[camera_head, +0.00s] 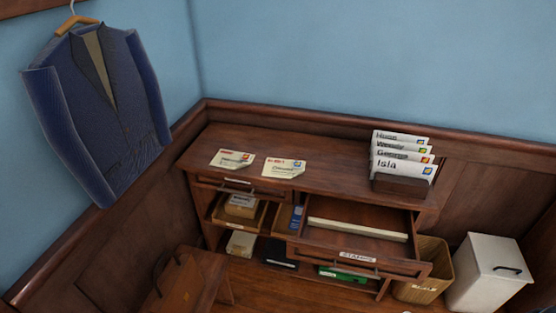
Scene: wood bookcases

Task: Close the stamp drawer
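The stamp drawer (404,266) is on the right side of the wooden desk and is pulled well out. Its front carries a white label reading "STAMPS" and a handle. A long cream strip (358,229) lies across the drawer toward the back. The rest of the drawer's floor looks bare. Neither of my grippers is in view.
The desk top (330,170) holds two letters and a rack of named envelopes (403,158). Shelves below hold boxes. A wicker basket (425,272) and white bin (489,274) stand right; a brown case (180,283) is lower left. A suit (100,105) hangs left.

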